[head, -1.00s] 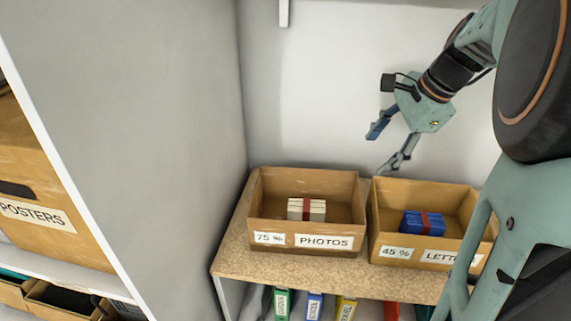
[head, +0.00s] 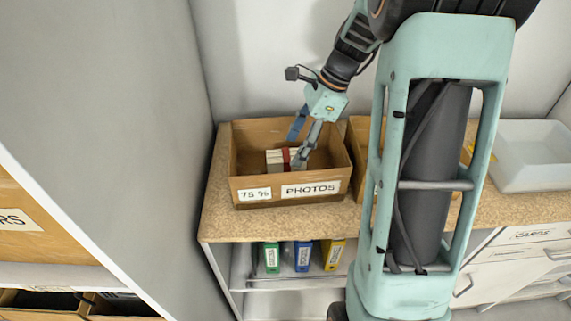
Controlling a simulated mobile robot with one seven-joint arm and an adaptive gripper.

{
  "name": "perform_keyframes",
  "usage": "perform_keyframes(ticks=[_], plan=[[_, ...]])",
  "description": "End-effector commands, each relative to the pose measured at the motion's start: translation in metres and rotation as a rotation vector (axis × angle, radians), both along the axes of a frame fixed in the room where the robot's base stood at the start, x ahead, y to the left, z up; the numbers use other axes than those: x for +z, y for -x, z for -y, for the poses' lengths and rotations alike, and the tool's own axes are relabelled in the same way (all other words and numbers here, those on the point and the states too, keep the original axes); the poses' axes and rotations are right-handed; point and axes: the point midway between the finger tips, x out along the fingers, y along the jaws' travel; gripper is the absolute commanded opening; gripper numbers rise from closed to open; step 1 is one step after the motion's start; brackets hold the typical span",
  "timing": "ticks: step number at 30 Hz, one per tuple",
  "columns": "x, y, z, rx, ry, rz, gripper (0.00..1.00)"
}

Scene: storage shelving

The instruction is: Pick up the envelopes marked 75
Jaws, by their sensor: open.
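A bundle of cream envelopes with a red band (head: 275,160) lies in an open cardboard box (head: 262,191) on the shelf. The box front carries the labels "75 %" and "PHOTOS". My gripper (head: 298,152) is open and reaches down into this box. One blue finger is behind the bundle's right part and the grey finger is in front of its right end. I cannot tell whether either finger touches the bundle. The gripper hides part of the bundle's right side.
A second cardboard box (head: 358,138) stands just right, mostly hidden by my arm. A white tray (head: 530,165) is farther right. Coloured binders (head: 303,256) stand below the shelf.

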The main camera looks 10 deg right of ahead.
Motion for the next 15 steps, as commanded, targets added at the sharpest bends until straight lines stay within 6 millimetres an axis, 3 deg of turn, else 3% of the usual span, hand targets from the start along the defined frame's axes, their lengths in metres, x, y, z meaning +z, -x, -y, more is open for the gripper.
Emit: perform_keyframes(ticks=[15], plan=[[-0.049, -0.002, -0.025, 0.002, 0.001, 0.001, 0.58]])
